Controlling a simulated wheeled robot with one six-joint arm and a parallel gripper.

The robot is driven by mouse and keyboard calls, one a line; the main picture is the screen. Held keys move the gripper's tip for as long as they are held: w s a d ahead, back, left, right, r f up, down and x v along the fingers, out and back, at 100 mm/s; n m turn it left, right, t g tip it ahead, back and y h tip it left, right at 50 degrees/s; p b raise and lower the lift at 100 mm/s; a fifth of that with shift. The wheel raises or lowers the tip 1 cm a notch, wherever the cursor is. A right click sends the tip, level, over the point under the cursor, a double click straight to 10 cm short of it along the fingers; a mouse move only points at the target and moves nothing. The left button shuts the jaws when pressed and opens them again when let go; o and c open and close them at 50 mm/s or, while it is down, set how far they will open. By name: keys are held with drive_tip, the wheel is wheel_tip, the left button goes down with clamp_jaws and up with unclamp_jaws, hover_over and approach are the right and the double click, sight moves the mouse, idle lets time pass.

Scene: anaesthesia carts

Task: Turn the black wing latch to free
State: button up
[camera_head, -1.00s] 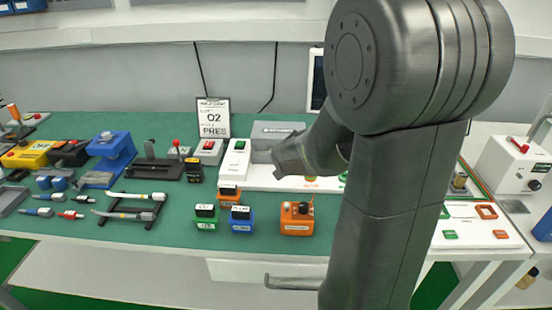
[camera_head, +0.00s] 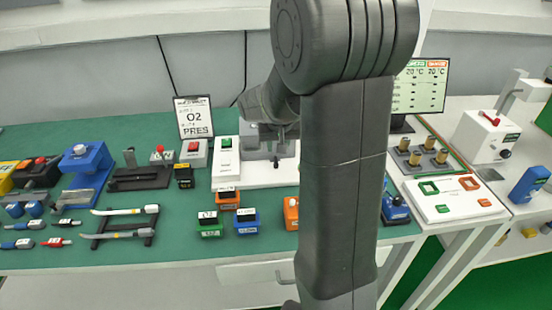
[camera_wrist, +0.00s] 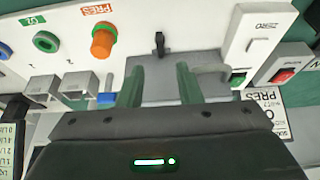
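The black wing latch (camera_wrist: 160,43) is a small dark piece on the white front of a grey-topped unit in the wrist view. It appears upright there. My gripper (camera_wrist: 159,80) is open, with its two green fingers apart and nothing between them. The latch lies beyond the fingertips, roughly in line with the gap, and is not touched. In the head view my gripper (camera_head: 278,132) hangs over the grey plate (camera_head: 254,150) of that white unit, partly hidden by my arm.
A white box (camera_wrist: 257,40) stands to the right. In the head view the O2 PRES card (camera_head: 194,117) stands behind. Small coloured blocks (camera_head: 246,221) stand in front.

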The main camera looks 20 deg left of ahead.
sight(277, 161)
drive_tip(key=x, duration=0.9)
clamp_jaws()
